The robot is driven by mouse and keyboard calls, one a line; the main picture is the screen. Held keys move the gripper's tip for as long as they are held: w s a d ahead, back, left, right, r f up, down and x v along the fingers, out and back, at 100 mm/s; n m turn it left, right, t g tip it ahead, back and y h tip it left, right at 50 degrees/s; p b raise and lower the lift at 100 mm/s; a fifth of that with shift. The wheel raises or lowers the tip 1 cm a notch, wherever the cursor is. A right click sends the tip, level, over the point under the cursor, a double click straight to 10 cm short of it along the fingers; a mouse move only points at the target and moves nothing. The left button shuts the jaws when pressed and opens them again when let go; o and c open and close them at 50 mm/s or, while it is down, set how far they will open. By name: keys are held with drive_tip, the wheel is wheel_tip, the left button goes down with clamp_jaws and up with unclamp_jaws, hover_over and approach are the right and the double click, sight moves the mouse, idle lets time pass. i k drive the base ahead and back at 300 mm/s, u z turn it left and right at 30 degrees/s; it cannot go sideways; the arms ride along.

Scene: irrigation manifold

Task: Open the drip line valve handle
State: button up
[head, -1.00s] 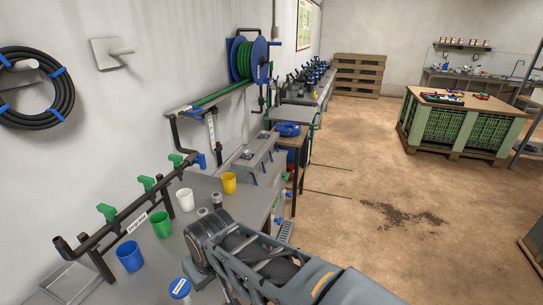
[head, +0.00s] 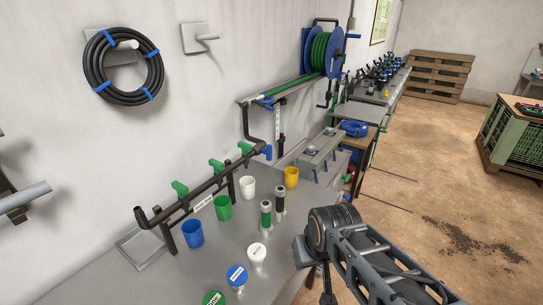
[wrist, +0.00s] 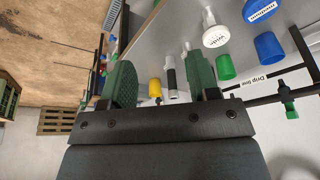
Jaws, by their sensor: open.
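A dark pipe manifold (head: 160,217) stands at the back of the grey bench, with a white label (head: 203,203) that reads "Drip line" in the wrist view. It carries three green valve handles: the near one (head: 180,188), the middle one (head: 217,165) and the far one (head: 245,148). I cannot tell their open or shut positions. One green handle (wrist: 286,95) shows at the right in the wrist view. My gripper (wrist: 160,82) has its two green-padded fingers wide apart with nothing gripped, away from the handles. My gripper's fingers do not show in the head view.
Blue (head: 193,233), green (head: 223,207), white (head: 248,187) and yellow (head: 291,177) cups line the bench before the manifold. Two small cylinders (head: 266,213) and labelled-lid containers (head: 237,275) stand nearer. A hose reel (head: 324,52) is behind. The floor at right is mostly open.

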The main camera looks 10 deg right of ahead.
sight(267, 152)
drive_tip(key=z, duration=1.5)
drive_tip(key=i, duration=0.5)
drive_tip(key=u, duration=2.65)
